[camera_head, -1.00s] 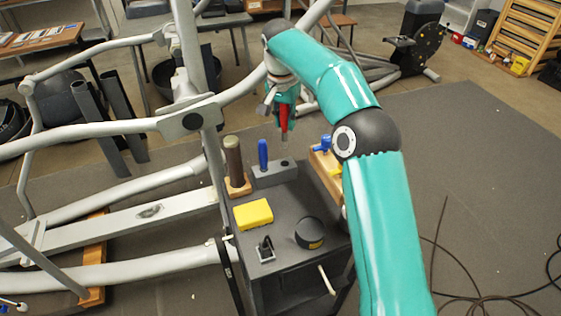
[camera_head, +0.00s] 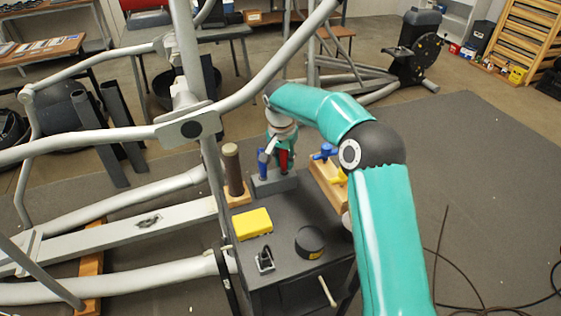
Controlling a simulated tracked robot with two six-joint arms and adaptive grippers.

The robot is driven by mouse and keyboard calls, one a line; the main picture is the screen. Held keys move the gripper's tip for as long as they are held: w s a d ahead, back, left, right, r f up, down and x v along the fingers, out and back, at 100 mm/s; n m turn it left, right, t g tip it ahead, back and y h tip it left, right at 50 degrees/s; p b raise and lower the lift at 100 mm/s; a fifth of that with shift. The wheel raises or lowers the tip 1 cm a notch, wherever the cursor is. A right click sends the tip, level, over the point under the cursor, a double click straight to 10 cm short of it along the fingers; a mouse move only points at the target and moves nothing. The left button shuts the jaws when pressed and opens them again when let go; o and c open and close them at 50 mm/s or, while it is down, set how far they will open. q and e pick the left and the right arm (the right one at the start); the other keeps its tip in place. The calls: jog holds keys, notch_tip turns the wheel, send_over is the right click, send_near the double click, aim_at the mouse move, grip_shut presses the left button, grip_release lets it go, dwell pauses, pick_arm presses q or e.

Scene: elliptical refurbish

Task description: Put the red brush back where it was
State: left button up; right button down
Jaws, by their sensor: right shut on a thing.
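The red brush (camera_head: 284,159) is upright in my right gripper (camera_head: 276,152), which is shut on it. The brush's lower end is at the right part of the grey holder block (camera_head: 273,184) on the dark cart top. I cannot tell whether it sits inside the hole or just above it. A blue-handled tool (camera_head: 263,164) stands in the left part of the same block, close beside the gripper and partly hidden by it. My left gripper is not in view.
On the cart top (camera_head: 285,220) are a yellow sponge (camera_head: 253,223), a black round tin (camera_head: 310,241) and a small black-and-silver item (camera_head: 265,260). A brown cylinder (camera_head: 232,168) stands left of the block. A wooden rack (camera_head: 328,182) with blue and yellow items stands right. Grey machine tubes run along the left.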

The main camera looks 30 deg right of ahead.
jog(key=c, duration=1)
grip_release()
jog(key=shift+r, duration=0.1)
jog(key=r, duration=0.4)
jog(key=a+r, duration=0.1)
jog(key=r, duration=0.2)
jog(key=s+r+p, duration=0.1)
jog(key=r, duration=0.3)
jog(key=shift+a+r, duration=0.3)
jog(key=shift+r, duration=0.05)
